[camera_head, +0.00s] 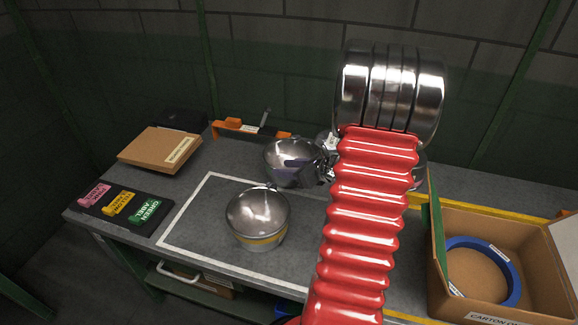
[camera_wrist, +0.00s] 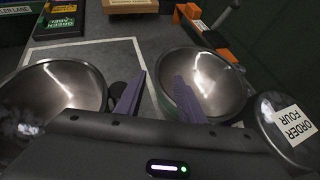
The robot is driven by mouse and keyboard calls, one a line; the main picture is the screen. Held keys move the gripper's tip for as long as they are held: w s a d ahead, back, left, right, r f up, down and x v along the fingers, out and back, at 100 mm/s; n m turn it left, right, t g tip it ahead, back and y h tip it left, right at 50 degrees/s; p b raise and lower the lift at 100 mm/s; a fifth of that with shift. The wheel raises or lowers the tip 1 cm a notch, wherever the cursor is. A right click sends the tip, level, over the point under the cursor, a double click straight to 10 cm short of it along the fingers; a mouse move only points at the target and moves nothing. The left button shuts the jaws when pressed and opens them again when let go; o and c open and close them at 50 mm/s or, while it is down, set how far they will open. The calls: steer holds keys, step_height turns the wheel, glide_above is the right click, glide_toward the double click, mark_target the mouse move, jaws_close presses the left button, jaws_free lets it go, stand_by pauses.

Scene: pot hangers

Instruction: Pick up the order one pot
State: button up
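Several shiny metal pots stand on the grey workbench. One with a yellow band (camera_head: 258,222) is at the front, inside the white outline; a pot shows at left in the wrist view (camera_wrist: 52,95). Another open pot (camera_head: 290,150) stands behind it and shows right of centre in the wrist view (camera_wrist: 207,75). A pot with an "ORDER FOUR" label (camera_wrist: 291,124) is at the wrist view's right edge. No "order one" label is readable. My gripper (camera_wrist: 155,82) is open, its right purple finger over the middle pot's rim, its left finger outside it. Contact cannot be told.
Pink, yellow and green label blocks (camera_head: 122,203) lie on a black mat at the left. A flat brown box (camera_head: 160,149) is behind them. An orange hanger (camera_head: 250,130) stands at the back. A carton (camera_head: 490,298) with a blue ring (camera_head: 482,268) is at right.

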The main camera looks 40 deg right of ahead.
steer(key=shift+x, duration=2.6)
steer(key=shift+c, duration=0.3)
jaws_close()
